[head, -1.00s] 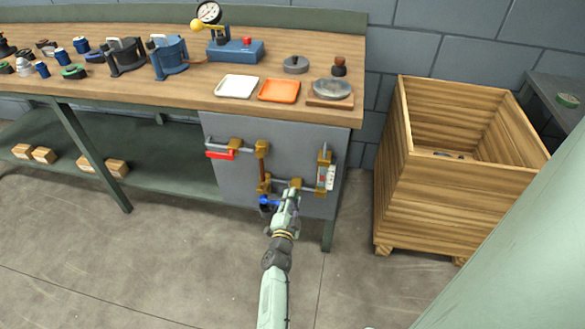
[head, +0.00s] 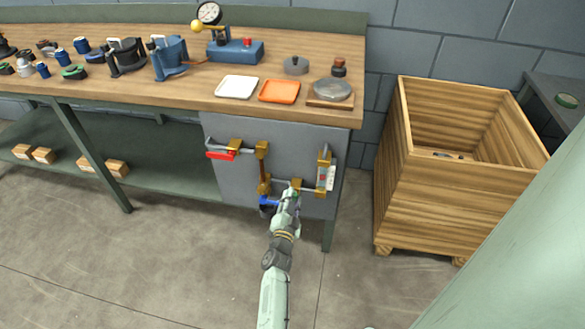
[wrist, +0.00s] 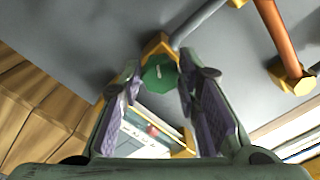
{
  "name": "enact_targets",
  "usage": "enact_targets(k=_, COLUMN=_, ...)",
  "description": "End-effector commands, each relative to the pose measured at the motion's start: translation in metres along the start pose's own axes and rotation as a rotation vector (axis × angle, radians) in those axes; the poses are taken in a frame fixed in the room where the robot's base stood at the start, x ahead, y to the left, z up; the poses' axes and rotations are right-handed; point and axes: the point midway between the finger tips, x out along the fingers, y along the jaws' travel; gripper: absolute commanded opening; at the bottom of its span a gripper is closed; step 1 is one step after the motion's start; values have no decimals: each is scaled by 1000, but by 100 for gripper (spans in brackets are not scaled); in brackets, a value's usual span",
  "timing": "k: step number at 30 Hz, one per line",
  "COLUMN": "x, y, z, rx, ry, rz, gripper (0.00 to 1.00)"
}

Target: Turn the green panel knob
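The green panel knob (wrist: 159,73) is an eight-sided cap with a pale mark, set on a brass fitting. In the wrist view it sits between the tips of my gripper (wrist: 158,68), with narrow gaps visible at both sides. The fingers are apart, and contact with the knob does not show. In the head view my gripper (head: 291,194) reaches up to the lower pipe on the grey panel (head: 230,185) and mostly hides the knob.
A blue handle (head: 267,202) is close left of my gripper. A red handle (head: 219,155) is at upper left on the panel. A gauge with a white label (head: 331,178) is at right. A wooden crate (head: 450,200) stands right of the bench (head: 180,92).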

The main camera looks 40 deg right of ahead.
Motion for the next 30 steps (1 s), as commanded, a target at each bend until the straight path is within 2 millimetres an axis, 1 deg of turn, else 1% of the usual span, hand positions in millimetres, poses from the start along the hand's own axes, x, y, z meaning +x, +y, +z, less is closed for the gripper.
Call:
enact_targets(k=1, x=0, y=0, z=0, rx=0, ry=0, rz=0, gripper=35)
enact_targets(k=7, x=0, y=0, z=0, rx=1, ry=0, rz=0, gripper=48)
enact_targets(k=14, x=0, y=0, z=0, rx=1, ry=0, rz=0, gripper=48)
enact_targets(k=17, x=-3, y=0, z=1, rx=1, ry=-1, rz=0, gripper=48)
enact_targets(k=20, x=-12, y=0, z=1, rx=1, ry=-2, rz=-1, gripper=48)
enact_targets(k=22, x=-24, y=0, z=1, rx=1, ry=-3, rz=-1, gripper=48)
enact_targets(k=30, x=-81, y=1, z=0, rx=0, ry=-2, rz=1, gripper=48)
